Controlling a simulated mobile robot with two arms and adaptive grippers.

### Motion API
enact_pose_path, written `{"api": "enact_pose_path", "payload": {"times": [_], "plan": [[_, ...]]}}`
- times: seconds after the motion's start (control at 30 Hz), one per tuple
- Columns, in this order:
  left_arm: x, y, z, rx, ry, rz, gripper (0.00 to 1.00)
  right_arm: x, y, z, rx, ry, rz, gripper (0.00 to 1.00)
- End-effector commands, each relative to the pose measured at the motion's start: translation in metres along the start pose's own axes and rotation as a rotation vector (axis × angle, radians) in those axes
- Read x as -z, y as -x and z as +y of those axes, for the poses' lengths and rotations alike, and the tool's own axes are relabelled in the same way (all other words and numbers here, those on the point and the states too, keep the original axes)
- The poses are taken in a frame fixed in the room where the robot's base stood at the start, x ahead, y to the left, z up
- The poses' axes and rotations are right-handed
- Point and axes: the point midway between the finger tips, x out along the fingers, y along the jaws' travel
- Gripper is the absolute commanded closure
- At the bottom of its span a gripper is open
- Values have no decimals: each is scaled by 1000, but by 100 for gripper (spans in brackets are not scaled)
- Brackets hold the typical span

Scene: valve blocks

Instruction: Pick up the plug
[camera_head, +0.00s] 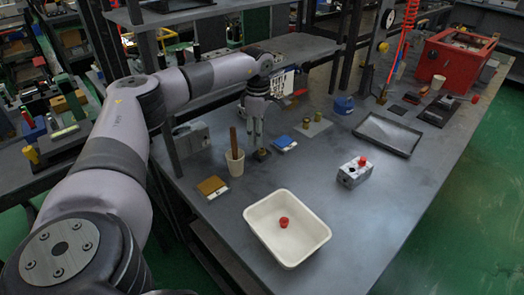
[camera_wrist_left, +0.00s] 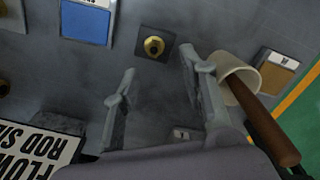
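A small brass plug-like piece (camera_wrist_left: 153,46) stands on a dark square plate (camera_wrist_left: 145,57) in the left wrist view; it also shows below the gripper in the head view (camera_head: 262,152). My left gripper (camera_head: 256,141) is open and empty, pointing down above and close to this piece; its two fingers stand apart in the left wrist view (camera_wrist_left: 158,75). A red plug-like piece (camera_head: 284,222) lies in the white tray (camera_head: 256,225), and another red one (camera_head: 363,160) sits on the grey valve block (camera_head: 354,174). My right gripper is out of view.
A cup (camera_head: 235,167) with a brown stick stands close left of the gripper. A blue card (camera_head: 284,142), a grey plate (camera_head: 311,126) with brass pieces and a dark tray (camera_head: 388,133) lie to the right. The shelf (camera_head: 310,46) is behind. The front right table is clear.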

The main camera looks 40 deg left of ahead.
Motion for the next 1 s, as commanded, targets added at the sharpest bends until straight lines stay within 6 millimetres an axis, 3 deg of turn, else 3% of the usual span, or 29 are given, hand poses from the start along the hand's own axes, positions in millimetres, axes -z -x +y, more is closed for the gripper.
{"api": "enact_pose_path", "payload": {"times": [0.4,0.67,1.0], "plan": [[-5,-50,5,2,0,1,61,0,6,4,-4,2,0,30],[-4,-52,5,1,0,0,61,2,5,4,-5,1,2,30],[-4,-52,5,1,0,0,83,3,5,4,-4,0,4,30]]}}
